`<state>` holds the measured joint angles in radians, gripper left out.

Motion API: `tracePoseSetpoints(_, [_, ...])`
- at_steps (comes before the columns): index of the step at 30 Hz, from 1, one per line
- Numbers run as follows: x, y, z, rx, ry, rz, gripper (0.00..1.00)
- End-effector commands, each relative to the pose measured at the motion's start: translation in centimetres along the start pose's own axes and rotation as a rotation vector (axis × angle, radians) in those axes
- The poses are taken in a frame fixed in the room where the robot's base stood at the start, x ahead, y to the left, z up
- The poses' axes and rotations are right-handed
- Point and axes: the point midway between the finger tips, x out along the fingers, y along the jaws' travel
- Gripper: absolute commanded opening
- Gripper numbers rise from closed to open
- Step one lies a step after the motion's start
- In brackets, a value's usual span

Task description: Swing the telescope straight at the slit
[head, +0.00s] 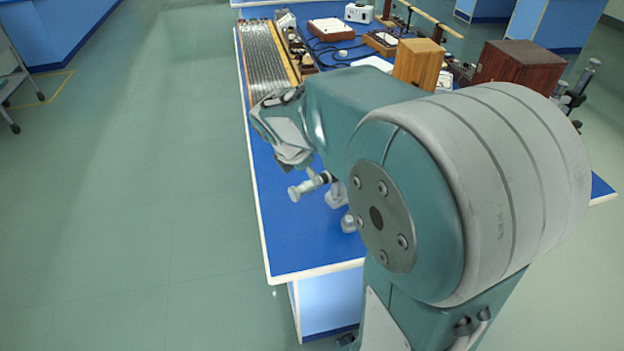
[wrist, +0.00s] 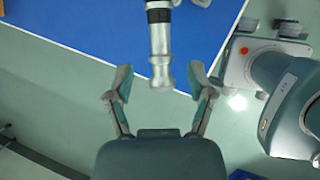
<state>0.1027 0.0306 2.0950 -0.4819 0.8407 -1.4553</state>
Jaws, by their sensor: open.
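The spectrometer's telescope (head: 308,187) is a short silver tube near the left edge of the blue bench, partly hidden by my arm in the head view. In the wrist view, the telescope (wrist: 159,45) is a silver and black tube coming down from the top edge, its flared end lying between my fingers. My gripper (wrist: 160,82) is open, one finger on each side of that end, with a visible gap on both sides. In the head view, my gripper (head: 283,128) is seen above the bench, behind the telescope. The slit cannot be made out; my arm covers much of the spectrometer.
The blue bench (head: 300,243) has a pale edge, with open floor to its left. Behind my arm are a long slatted board (head: 265,55), a light wooden box (head: 418,62) and a dark wooden box (head: 518,65). A trolley (head: 8,75) stands far left.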

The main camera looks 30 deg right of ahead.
Motion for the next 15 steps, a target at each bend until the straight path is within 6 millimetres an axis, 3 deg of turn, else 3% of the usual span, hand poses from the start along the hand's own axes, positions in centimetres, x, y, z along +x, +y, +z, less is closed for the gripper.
tracePoseSetpoints(6, [4.0,-0.1,-0.1,0.001,0.001,-0.004,0.70])
tracePoseSetpoints(15, [6.0,0.0,-0.1,0.002,0.001,0.001,0.70])
